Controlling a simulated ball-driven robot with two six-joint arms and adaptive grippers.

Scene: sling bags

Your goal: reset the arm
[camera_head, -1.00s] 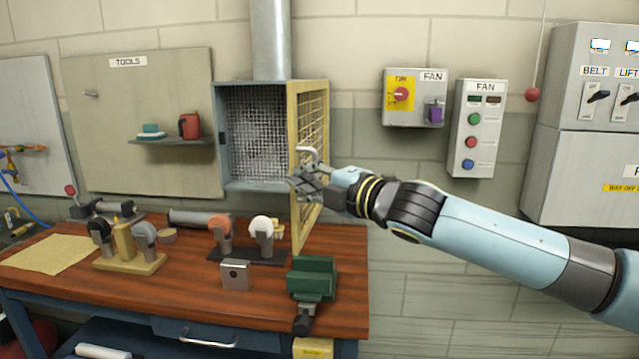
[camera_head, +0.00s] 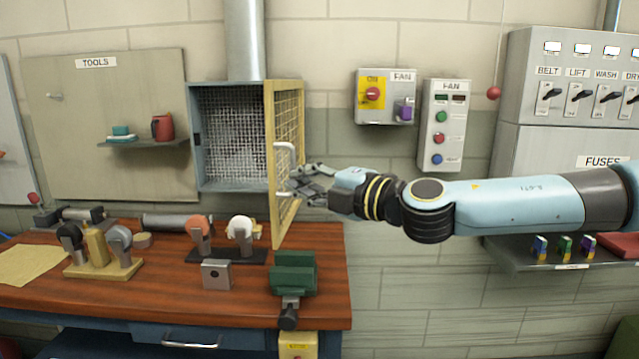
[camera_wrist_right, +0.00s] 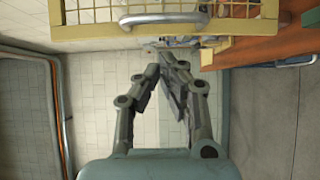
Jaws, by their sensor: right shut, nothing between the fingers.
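My right gripper (camera_head: 302,184) is shut and empty, just right of the open yellow mesh door (camera_head: 288,120) in the head view. Its fingertips are close to the door's pale handle (camera_head: 284,172); I cannot tell in the head view whether they touch it. In the right wrist view the fingers (camera_wrist_right: 163,60) come together at their tips, with the handle (camera_wrist_right: 165,20) beyond them and a gap between. My right arm (camera_head: 520,203) reaches in from the right, nearly level. My left gripper is not in view.
The wooden workbench (camera_head: 180,288) below holds a green vise (camera_head: 293,273), a metal block (camera_head: 217,274) and tool stands. The mesh-backed cabinet (camera_head: 197,140) stands open. Fan control boxes (camera_head: 446,125) hang above my arm, and a shelf (camera_head: 560,258) lies below it.

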